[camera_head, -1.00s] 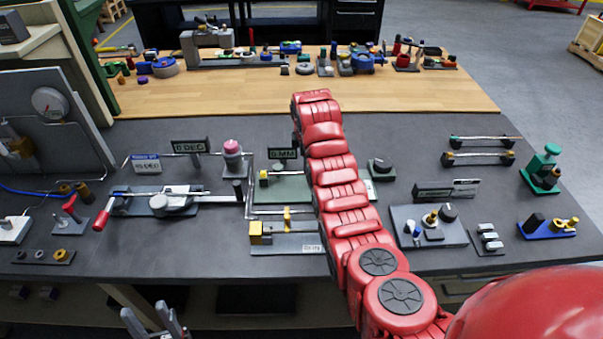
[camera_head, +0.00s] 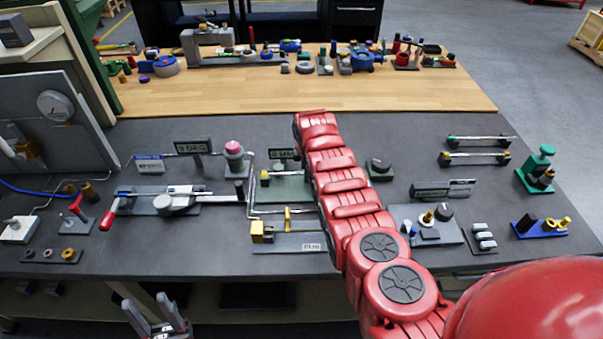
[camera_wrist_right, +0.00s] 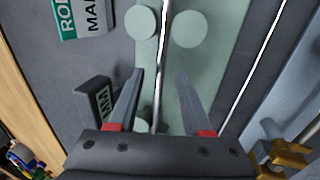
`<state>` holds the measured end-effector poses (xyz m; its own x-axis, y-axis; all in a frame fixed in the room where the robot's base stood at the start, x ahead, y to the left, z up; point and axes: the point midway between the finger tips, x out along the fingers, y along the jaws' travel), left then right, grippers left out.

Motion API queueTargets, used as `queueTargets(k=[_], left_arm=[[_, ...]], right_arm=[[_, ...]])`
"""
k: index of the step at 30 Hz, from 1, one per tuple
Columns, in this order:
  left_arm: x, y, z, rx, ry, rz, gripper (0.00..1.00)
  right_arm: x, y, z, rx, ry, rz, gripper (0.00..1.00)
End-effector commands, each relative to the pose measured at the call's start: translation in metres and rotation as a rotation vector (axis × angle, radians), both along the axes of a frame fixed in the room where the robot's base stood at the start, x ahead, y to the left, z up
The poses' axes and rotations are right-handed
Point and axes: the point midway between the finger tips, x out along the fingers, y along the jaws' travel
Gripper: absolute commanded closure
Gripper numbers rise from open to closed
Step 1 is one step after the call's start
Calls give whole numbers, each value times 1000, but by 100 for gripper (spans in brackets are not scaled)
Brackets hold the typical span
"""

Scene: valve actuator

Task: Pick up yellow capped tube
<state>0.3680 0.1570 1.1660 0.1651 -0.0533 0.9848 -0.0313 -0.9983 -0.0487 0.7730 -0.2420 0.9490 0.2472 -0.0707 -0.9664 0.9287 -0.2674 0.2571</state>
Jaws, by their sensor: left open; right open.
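A thin tube with yellowish ends (camera_head: 475,155) lies across a dark holder on the right of the grey bench, just in front of a similar tube with green ends (camera_head: 480,141). My right arm reaches over the bench centre and hides its gripper in the head view. In the right wrist view my right gripper (camera_wrist_right: 157,75) is open above a pale green plate (camera_wrist_right: 195,65), with a metal rod running between its fingers, not gripped. No yellow-capped tube is clear there. My left gripper (camera_head: 157,312) is open and empty, low before the bench's front edge.
A lever fixture with a red handle (camera_head: 108,217), a yellow block (camera_head: 258,231) and a green press (camera_head: 541,163) stand on the bench. Small parts line the wooden back strip. A dark sign (camera_wrist_right: 96,100) stands close left of the right gripper.

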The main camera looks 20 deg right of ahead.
Motion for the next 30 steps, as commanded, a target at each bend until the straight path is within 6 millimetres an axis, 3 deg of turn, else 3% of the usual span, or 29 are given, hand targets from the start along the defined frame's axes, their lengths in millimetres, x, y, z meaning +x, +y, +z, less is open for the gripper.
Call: queueTargets(k=[3, 11, 30], left_arm=[[0, 0, 0, 0, 0, 0, 50], [0, 0, 0, 0, 0, 0, 50], [0, 0, 0, 0, 0, 0, 50]], right_arm=[[0, 0, 0, 0, 0, 0, 54], [0, 0, 0, 0, 0, 0, 100], [0, 0, 0, 0, -1, 0, 100]])
